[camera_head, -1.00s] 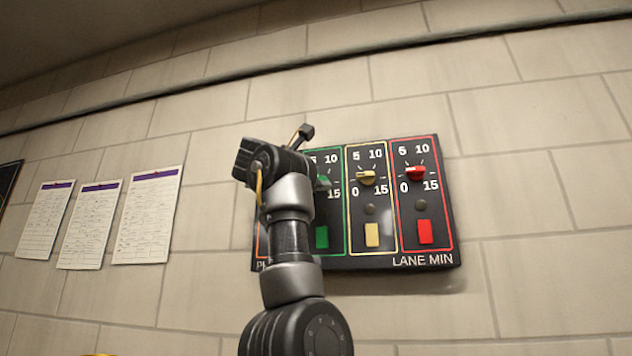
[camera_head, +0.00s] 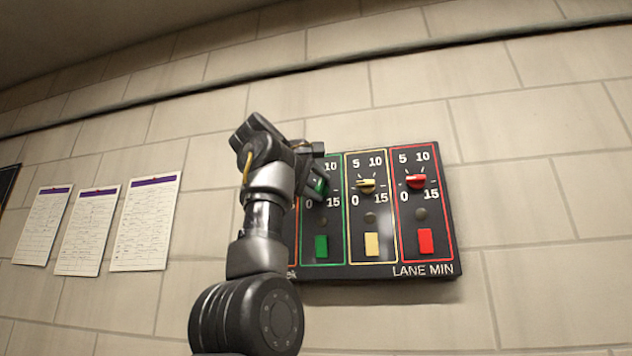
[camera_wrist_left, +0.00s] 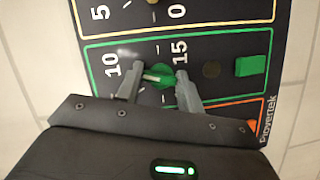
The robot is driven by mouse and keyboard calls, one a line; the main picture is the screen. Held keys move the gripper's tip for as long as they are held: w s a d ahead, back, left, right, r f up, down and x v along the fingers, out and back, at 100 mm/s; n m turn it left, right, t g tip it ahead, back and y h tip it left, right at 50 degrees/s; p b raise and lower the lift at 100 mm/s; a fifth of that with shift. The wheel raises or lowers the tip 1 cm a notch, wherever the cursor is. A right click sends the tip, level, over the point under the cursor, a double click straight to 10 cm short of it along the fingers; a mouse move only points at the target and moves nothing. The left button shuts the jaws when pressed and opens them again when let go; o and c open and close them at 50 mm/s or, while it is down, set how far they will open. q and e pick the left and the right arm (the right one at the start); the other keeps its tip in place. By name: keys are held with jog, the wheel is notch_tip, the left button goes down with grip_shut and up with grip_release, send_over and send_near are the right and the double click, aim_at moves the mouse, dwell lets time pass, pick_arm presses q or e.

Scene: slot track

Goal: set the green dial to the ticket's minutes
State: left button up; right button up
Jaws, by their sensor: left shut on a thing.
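The green dial (camera_head: 320,187) is in the green-framed lane of the black panel (camera_head: 400,269), partly hidden by my left gripper (camera_head: 316,180) in the head view. In the left wrist view the green dial (camera_wrist_left: 163,73) lies between the two grey fingertips of my left gripper (camera_wrist_left: 158,83), which is shut on it. Its pale pointer line points to the picture's left, roughly between the hidden 5 and the 10. The numbers 10 and 15 show beside it. Three paper sheets (camera_head: 145,225) with purple headers hang on the wall at left; their writing is too small to read. My right gripper is not in view.
A yellow dial (camera_head: 366,186) and a red dial (camera_head: 415,181) sit to the right of the green one. Below the dials are a green button (camera_head: 321,246), a yellow button (camera_head: 372,244) and a red button (camera_head: 425,242). My arm covers the panel's left lane.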

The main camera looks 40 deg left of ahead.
pick_arm(q)
jog(key=shift+m+g, duration=0.4)
jog(key=shift+m, duration=0.4)
jog(key=shift+p, duration=0.3)
jog(key=shift+w, duration=0.1)
jog(key=o, duration=1)
jog(key=shift+s+d, duration=0.1)
jog(key=shift+s, duration=0.3)
jog(key=b+v, duration=0.3)
jog(key=v, duration=0.7)
jog(key=shift+d, duration=0.15)
